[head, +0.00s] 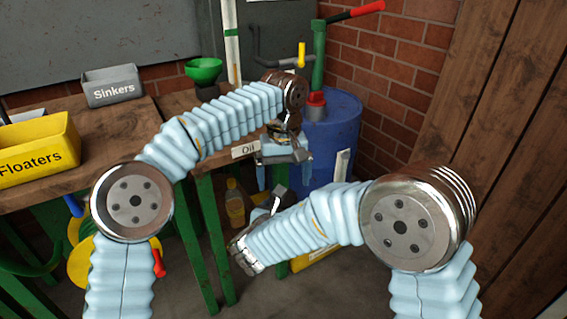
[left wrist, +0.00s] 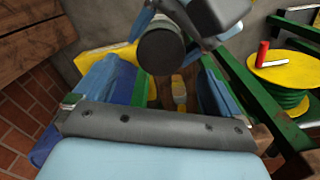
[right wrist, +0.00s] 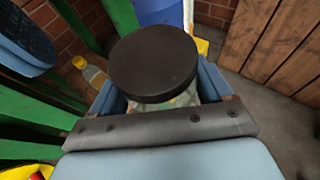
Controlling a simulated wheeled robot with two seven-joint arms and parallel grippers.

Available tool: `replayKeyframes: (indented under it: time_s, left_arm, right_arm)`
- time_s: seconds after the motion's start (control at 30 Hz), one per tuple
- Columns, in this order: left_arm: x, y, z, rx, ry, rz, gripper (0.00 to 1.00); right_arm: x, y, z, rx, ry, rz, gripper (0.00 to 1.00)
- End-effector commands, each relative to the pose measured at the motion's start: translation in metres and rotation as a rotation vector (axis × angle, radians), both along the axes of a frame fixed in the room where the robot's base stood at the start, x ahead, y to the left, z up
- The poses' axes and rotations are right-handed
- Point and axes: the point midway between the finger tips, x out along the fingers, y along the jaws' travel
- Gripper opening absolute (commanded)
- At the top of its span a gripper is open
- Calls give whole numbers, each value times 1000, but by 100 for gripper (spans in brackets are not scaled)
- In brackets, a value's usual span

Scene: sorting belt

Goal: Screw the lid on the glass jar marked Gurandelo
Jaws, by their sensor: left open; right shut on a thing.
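The glass jar (right wrist: 185,98) is between the fingers of my right gripper (right wrist: 160,92) in the right wrist view. Only a little of its glass shows; any name on it is hidden. A black round lid (right wrist: 153,62) covers the jar's mouth; how tightly it sits I cannot tell. The lid also shows as a dark disc in the left wrist view (left wrist: 160,52). My left gripper (head: 284,175) is open and empty, fingers pointing down, just above the right gripper. In the left wrist view the lid is off toward the top, not squarely between the left fingers.
A bench with a yellow Floaters bin (head: 38,150) and a grey Sinkers bin (head: 112,86) is at left. A blue drum (head: 345,125) with a green pump stands behind my grippers. A bottle (head: 235,203) is below the Oil label (head: 244,151). Wooden planks are at right.

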Motion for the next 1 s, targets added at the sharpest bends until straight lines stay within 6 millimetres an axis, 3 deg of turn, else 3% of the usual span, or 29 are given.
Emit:
replayKeyframes:
  time_s: [0.1,0.3,1.0]
  left_arm:
    - [0,0,18,0,-2,1,98]
    - [0,0,35,-1,-1,-1,98]
    - [3,5,35,-2,-12,-9,98]
  right_arm:
    - [0,0,0,0,0,0,0]
    - [0,0,0,0,1,0,0]
    - [0,0,0,0,1,0,0]
